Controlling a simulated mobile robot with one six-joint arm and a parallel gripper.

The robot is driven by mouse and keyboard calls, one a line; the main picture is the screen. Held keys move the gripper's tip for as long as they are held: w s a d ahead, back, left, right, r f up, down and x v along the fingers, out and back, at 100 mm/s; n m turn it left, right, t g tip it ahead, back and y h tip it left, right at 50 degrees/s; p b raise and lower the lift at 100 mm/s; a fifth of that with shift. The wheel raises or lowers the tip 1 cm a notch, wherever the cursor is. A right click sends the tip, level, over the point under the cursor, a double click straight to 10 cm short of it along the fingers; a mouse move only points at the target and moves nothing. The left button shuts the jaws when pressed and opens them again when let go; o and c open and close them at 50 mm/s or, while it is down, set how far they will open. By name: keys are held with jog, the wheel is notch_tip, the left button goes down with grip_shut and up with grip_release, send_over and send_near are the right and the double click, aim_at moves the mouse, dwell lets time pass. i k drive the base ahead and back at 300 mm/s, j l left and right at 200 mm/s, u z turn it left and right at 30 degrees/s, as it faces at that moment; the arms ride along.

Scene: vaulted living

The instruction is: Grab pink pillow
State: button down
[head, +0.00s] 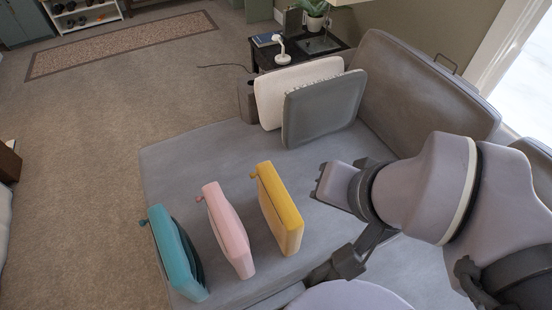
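The pink pillow (230,232) stands upright on its edge on the grey sofa seat (190,160), in the middle of a row of three. A teal pillow (174,255) stands to its left and a yellow pillow (280,213) to its right, with narrow gaps between them. Each has a small knob or tab at its upper left corner. My arm reaches in from the right. My gripper (345,262) appears as dark parts below the wrist, right of the yellow pillow and apart from the pink one. Its fingers are not clear enough to tell open from shut.
A white cushion (270,97) and a dark grey cushion (321,108) lean at the back of the seat. The sofa backrest (430,88) runs along the right. A dark side table (315,47) stands behind. Open carpet (95,150) lies left.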

aim_at(229, 232)
jog(key=u, duration=1.5)
